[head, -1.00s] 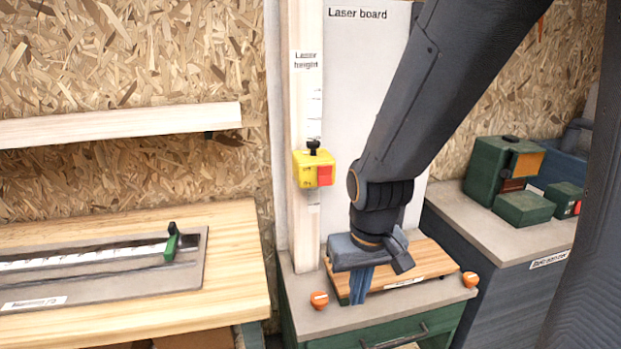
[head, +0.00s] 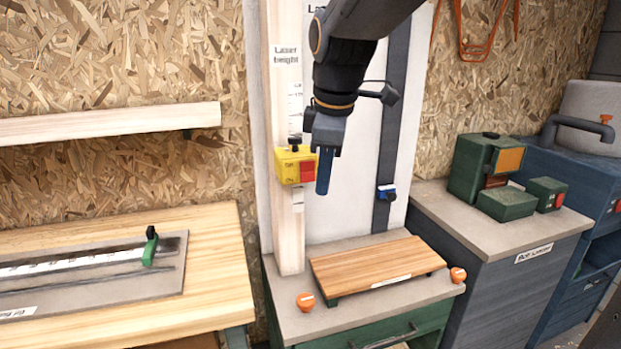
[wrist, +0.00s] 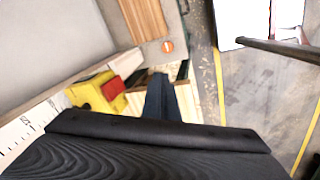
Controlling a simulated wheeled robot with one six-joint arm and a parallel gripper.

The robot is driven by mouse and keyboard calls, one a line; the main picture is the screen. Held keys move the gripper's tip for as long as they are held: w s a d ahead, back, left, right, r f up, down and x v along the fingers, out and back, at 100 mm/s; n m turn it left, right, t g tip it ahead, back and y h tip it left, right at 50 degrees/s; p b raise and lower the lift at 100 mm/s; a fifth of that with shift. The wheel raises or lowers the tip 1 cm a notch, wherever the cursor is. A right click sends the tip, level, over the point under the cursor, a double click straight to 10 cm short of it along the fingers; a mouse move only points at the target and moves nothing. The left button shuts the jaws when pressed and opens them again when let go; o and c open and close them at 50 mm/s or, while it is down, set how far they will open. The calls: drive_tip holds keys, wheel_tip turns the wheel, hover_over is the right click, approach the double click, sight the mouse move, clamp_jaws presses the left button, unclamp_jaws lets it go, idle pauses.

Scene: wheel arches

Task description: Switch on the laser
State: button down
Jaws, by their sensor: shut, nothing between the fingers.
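The laser is a yellow box (head: 288,166) with a black knob on top and a red block on its right side. It sits on the wooden post marked "Laser height" (head: 284,110), in front of the white laser board (head: 340,215). It also shows in the wrist view (wrist: 95,92), left of my fingers. My gripper (head: 324,188) is shut and empty, with blue fingers pointing down. In the head view it is just right of the red block (head: 307,171); I cannot tell whether they touch. My gripper also shows in the wrist view (wrist: 160,80).
Below is a green cabinet (head: 290,305) with a wooden board (head: 375,262) and two orange knobs on top. A dark vertical rail with a blue clamp (head: 387,193) stands to the right. A workbench (head: 215,235) is at left, a belt sander (head: 487,165) at right.

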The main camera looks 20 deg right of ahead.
sight(308, 172)
wheel_tip(308, 172, up, 9)
drive_tip(key=n, duration=0.5)
drive_tip(key=shift+w+f+t+b, duration=0.2)
drive_tip(key=shift+t+b, duration=0.1)
drive_tip(key=shift+b, duration=0.15)
drive_tip(key=shift+f, duration=0.1)
drive_tip(key=w+f+p, duration=0.3)
drive_tip(key=w+f, duration=0.4)
drive_tip(key=f, duration=0.2)
drive_tip(key=shift+f, duration=0.4)
drive_tip(key=shift+w, duration=0.1)
